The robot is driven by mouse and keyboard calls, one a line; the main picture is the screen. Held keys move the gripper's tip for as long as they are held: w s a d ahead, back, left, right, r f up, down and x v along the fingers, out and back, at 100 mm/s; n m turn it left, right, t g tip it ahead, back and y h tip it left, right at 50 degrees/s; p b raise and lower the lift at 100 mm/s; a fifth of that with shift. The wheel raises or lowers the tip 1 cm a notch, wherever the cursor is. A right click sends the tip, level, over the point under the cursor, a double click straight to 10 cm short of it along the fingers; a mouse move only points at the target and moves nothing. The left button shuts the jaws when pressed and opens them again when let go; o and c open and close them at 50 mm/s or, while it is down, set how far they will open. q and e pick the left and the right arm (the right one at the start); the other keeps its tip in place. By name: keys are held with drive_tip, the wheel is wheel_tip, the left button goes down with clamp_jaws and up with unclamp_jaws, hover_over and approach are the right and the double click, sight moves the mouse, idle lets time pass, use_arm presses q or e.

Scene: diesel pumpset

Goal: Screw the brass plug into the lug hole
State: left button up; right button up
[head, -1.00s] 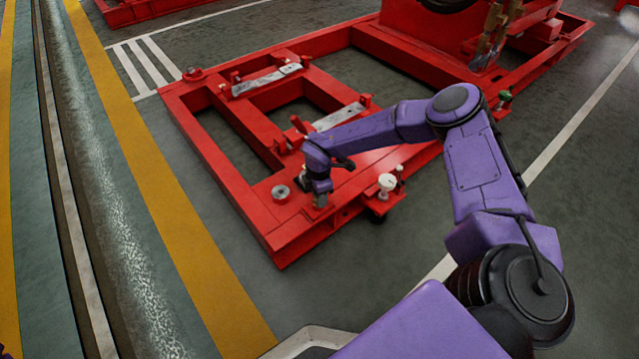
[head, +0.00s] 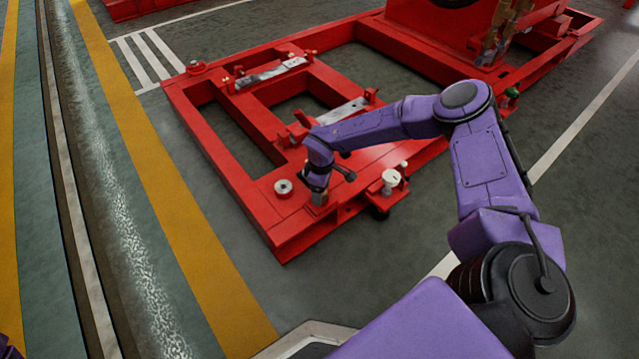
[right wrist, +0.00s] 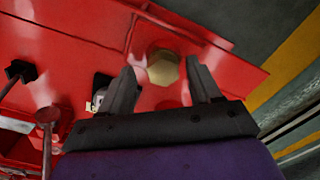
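The brass plug (right wrist: 164,68) shows its hexagonal head over the red frame in the right wrist view. My right gripper (right wrist: 159,66) is open, with one grey finger on each side of the plug and a visible gap at both sides. In the head view my right gripper (head: 319,197) points down at the near corner of the red frame; the plug cannot be made out there. The lug hole cannot be identified for sure; whether the plug sits in it is hidden. My left gripper is out of view.
A grey ring-shaped fitting (head: 283,187) sits on the frame left of my right gripper. A white-topped fitting (head: 390,178) stands to its right. A red upright post (right wrist: 47,125) and a pale part in a dark recess (right wrist: 98,100) are left of the fingers.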

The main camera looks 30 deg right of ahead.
wheel_tip(320, 180, up, 10)
drive_tip(key=p, duration=0.4)
drive_tip(key=shift+r, duration=0.25)
drive_tip(key=shift+a, duration=0.1)
